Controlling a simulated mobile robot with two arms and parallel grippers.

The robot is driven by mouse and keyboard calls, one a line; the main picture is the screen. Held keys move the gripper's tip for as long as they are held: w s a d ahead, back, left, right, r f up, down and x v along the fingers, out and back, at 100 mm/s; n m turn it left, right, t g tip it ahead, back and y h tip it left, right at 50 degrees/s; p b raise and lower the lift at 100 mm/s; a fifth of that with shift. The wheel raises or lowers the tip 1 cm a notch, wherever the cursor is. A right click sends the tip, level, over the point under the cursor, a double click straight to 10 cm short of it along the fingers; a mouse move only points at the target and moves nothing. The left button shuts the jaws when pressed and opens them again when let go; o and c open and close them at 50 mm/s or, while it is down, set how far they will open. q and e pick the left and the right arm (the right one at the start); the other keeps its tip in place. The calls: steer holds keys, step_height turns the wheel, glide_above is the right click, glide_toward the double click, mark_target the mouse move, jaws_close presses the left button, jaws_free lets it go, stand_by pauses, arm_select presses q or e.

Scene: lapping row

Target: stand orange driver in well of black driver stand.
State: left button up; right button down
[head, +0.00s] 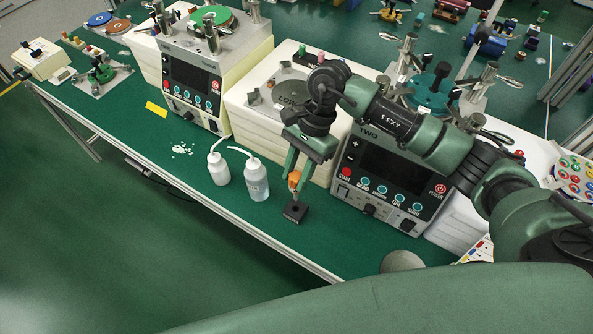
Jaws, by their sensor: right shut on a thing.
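The black driver stand (295,212) is a small dark block on the green bench top near its front edge, with a dark well in its top. My right gripper (294,178) points down above the stand and is shut on the orange driver (294,180). The orange handle shows between the fingers. The driver's lower part reaches down toward the stand; I cannot tell whether its tip is in the well. My left gripper is not in view.
Two squeeze bottles, one white (219,169) and one clear (257,179), stand left of the stand. A lapping machine (388,182) stands close on the right, another (197,85) at the left.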

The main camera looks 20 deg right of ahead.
steer(key=shift+f+b, duration=1)
steer(key=shift+f, duration=1.8)
steer(key=shift+f+b, duration=0.95)
steer(key=shift+b, duration=0.15)
steer(key=c, duration=1)
jaws_free()
steer(key=shift+o, duration=0.2)
steer(key=b+v, duration=0.2)
steer(key=v, duration=0.5)
steer(key=shift+r, duration=0.4)
steer(key=shift+d, duration=0.1)
